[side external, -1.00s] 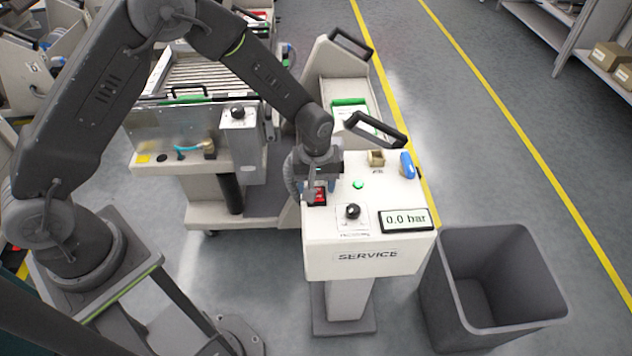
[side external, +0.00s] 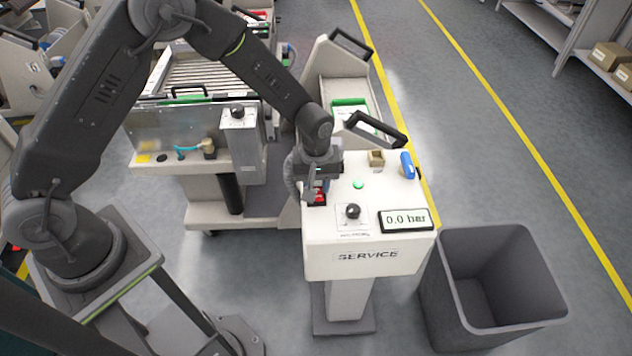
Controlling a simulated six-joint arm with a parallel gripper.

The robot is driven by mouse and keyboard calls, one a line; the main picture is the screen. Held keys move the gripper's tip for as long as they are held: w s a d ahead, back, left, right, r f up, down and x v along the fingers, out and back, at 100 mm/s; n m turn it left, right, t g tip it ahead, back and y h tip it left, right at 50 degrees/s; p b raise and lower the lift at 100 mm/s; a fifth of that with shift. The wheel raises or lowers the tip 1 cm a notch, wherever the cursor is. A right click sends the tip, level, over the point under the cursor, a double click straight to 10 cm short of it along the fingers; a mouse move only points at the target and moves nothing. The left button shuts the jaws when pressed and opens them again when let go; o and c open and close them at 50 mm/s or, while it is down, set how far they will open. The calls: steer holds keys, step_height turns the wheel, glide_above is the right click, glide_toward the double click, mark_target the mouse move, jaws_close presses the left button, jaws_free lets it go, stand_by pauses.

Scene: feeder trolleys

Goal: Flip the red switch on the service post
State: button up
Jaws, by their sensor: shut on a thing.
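The service post (side external: 325,255) is a white box on a pedestal, labelled SERVICE. The red switch (side external: 319,198) sits near the left edge of its top face, and my gripper partly hides it. My gripper (side external: 317,188) points down at the switch, with its fingertips right at it. The jaws are shut on the switch, though the fingers are small and dark here. Which way the switch is tipped cannot be made out.
A grey bin (side external: 445,290) stands right. A trolley (side external: 200,215) stands behind left.

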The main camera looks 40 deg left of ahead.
mark_target(316, 187)
stand_by(0.7)
steer(key=o, duration=0.9)
steer(key=shift+r, duration=0.1)
step_height(316, 187, up, 14)
steer(key=shift+f, duration=0.15)
step_height(316, 187, down, 14)
steer(key=shift+w+a+f, duration=0.1)
stand_by(0.6)
